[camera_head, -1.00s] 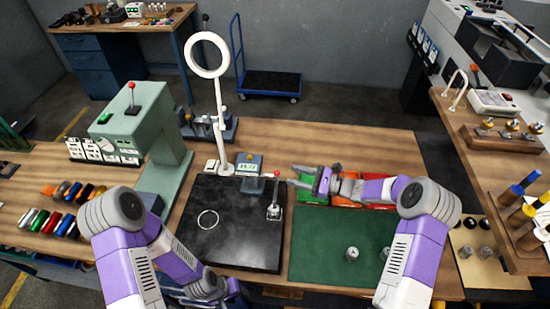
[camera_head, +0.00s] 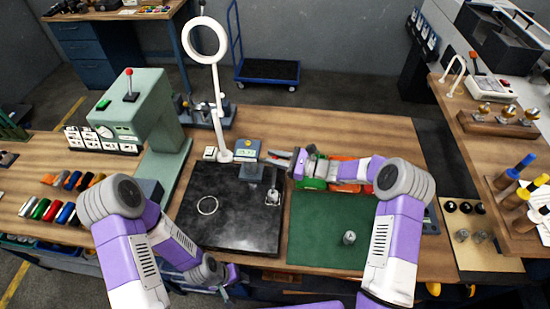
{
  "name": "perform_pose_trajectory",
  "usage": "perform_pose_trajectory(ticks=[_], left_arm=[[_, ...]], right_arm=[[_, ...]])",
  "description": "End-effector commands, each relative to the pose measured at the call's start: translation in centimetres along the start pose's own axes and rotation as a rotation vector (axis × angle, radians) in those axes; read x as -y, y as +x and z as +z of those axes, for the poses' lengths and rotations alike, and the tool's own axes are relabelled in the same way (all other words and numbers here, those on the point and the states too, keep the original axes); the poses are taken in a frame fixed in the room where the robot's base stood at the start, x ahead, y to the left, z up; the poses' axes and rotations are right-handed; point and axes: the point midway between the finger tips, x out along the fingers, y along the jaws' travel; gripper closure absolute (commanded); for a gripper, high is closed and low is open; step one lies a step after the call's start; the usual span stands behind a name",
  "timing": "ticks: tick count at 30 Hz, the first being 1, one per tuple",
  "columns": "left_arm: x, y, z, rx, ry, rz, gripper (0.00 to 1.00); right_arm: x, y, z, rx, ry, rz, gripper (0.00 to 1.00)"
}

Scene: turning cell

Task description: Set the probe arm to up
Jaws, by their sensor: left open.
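A small metal gauge stand (camera_head: 272,197) stands on the black plate (camera_head: 225,230), near its right edge. It looks like the probe arm's stand, but the arm's position is too small to tell. My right gripper (camera_head: 284,160) is just above and behind it, reaching left over the plate's back right corner. The gripper hides the stand's upper part, including any red knob. I cannot tell whether its fingers touch it. My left gripper (camera_head: 228,281) is open and empty, low in front of the table edge.
A ring lamp (camera_head: 205,40) on a white post and a small display box (camera_head: 247,150) stand behind the plate. A green press (camera_head: 135,110) is at left. The green mat (camera_head: 320,225) holds a small metal part (camera_head: 349,238). Red and green trays (camera_head: 345,185) lie under my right arm.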

Motion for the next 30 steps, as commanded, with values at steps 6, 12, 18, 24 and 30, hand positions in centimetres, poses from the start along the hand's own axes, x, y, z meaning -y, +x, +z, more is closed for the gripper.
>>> perform_pose_trajectory(ticks=[6,12,18,24,30], left_arm=[[0.0,0.0,0.0,0.0,0.0,0.0,0.54],[0.0,0.0,0.0,0.0,0.0,0.0,0.54],[-0.1,-0.1,0.0,0.0,0.0,0.0,0.54],[-0.2,-0.5,0.0,0.0,0.0,0.0,0.54],[-0.3,-0.9,0.0,0.0,0.0,0.0,0.54]], right_arm=[[0.0,0.0,0.0,0.0,0.0,0.0,1.0],[0.0,0.0,0.0,0.0,0.001,0.0,1.0],[0.1,-0.1,0.1,-0.005,0.026,0.001,1.0],[0.5,-0.1,0.4,-0.024,0.115,0.004,1.0],[1.4,0.0,0.7,-0.054,0.272,0.01,1.0]])
